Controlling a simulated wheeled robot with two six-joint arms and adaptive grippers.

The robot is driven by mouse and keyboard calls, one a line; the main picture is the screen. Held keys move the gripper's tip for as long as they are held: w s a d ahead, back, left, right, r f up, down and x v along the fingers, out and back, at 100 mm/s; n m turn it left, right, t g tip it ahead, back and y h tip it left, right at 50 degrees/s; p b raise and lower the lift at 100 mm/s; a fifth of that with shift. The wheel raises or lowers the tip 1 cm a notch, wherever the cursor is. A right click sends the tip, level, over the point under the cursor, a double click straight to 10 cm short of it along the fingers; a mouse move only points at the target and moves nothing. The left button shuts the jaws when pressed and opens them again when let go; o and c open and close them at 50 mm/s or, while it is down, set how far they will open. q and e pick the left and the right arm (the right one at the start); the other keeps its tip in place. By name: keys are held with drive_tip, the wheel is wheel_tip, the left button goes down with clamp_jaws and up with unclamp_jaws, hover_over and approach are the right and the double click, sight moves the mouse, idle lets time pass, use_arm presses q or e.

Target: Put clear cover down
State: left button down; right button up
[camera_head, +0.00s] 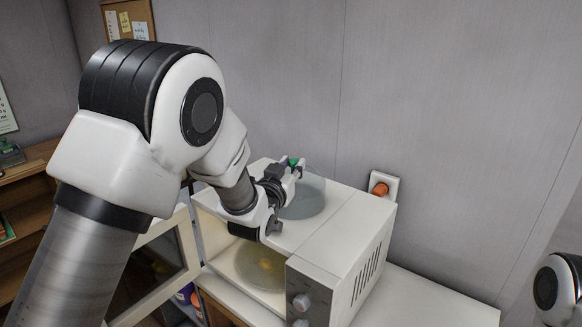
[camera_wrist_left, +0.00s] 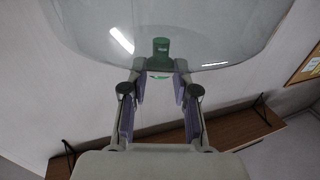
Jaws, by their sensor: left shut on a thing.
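My left gripper (camera_head: 290,169) is shut on the green knob (camera_head: 293,161) of the clear cover (camera_head: 308,198). The cover is a round see-through dome and shows over the top of the white microwave (camera_head: 345,225). I cannot tell whether its rim touches the top. In the left wrist view, the knob (camera_wrist_left: 160,46) is at the fingertips of the gripper (camera_wrist_left: 159,68), with the cover's glass (camera_wrist_left: 100,30) filling the upper part. My right gripper is out of view; only part of my right arm shows at the right edge.
The microwave door (camera_head: 155,265) hangs open at the left. A wall socket with an orange plug (camera_head: 380,189) is behind at the right. The white counter (camera_head: 425,297) is clear right of the microwave.

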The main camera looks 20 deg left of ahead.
use_arm(q)
drive_tip(key=shift+s+f+b, duration=0.25)
drive_tip(key=shift+f+b, duration=0.05)
drive_tip(key=shift+f, duration=0.4)
drive_tip(key=c, duration=0.9)
unclamp_jaws()
drive_tip(key=shift+f, duration=0.15)
drive_tip(key=shift+r+p, duration=0.3)
drive_tip(key=shift+w+r+p, duration=0.1)
drive_tip(key=shift+r+p, duration=0.4)
drive_tip(key=shift+p, duration=0.1)
drive_tip(key=s+b, duration=0.1)
drive_tip(key=s+f+b, duration=0.1)
drive_tip(key=s+b, duration=0.1)
drive_tip(key=shift+s+f, duration=0.1)
drive_tip(key=shift+s, duration=0.2)
drive_tip(key=s, duration=0.2)
drive_tip(key=s+r+b, duration=0.1)
drive_tip(key=s, duration=0.2)
drive_tip(key=s+b, duration=0.1)
drive_tip(key=s, duration=0.2)
drive_tip(key=shift+s+a+r, duration=0.1)
drive_tip(key=shift+a+r, duration=0.1)
drive_tip(key=shift+a, duration=0.05)
